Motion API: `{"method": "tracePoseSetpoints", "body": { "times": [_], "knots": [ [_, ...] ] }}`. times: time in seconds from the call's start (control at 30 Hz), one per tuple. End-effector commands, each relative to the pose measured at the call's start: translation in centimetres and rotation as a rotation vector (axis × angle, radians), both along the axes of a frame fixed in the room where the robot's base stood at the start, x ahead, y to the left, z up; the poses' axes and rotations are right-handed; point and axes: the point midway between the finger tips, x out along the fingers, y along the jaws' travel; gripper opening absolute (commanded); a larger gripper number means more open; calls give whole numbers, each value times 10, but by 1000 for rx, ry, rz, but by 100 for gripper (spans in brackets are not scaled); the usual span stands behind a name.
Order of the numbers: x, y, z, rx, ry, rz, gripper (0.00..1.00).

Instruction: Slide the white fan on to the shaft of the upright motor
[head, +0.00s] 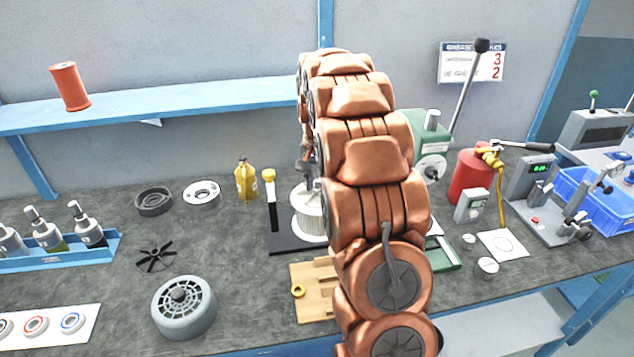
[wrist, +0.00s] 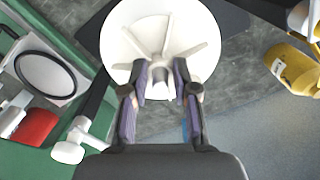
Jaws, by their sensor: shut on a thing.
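In the wrist view, my gripper (wrist: 162,84) is shut on the white fan (wrist: 185,30), a round white disc with radial ribs, with a finger on each side near its middle. In the head view, the fan (head: 309,222) shows as a ribbed white drum over a black base plate (head: 284,243); whether it touches the plate is unclear. My arm hides most of the gripper there. A grey, round motor-like body (head: 183,308) with a grille and a dark stub on top stands at front left. I cannot make out a bare upright shaft.
A yellow bottle (head: 246,181) and a black post with a yellow cap (head: 270,192) stand left of the fan. A wooden block (head: 310,305) lies in front. A green press (head: 432,140) and red tank (head: 468,180) stand to the right. The bench is clear around the black impeller (head: 156,257).

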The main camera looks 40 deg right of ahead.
Motion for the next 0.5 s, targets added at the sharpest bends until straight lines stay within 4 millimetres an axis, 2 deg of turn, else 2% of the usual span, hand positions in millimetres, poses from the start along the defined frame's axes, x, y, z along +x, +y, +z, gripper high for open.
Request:
{"method": "tracePoseSetpoints", "body": {
  "times": [0.07, 0.1, 0.37, 0.5],
  "knots": [
    [0, 0, 0, 0, 0, 0, 0],
    [0, 0, 0, 0, 0, 0, 29],
    [0, 0, 0, 0, 0, 0, 56],
    [0, 0, 0, 0, 0, 0, 58]
  ]
}}
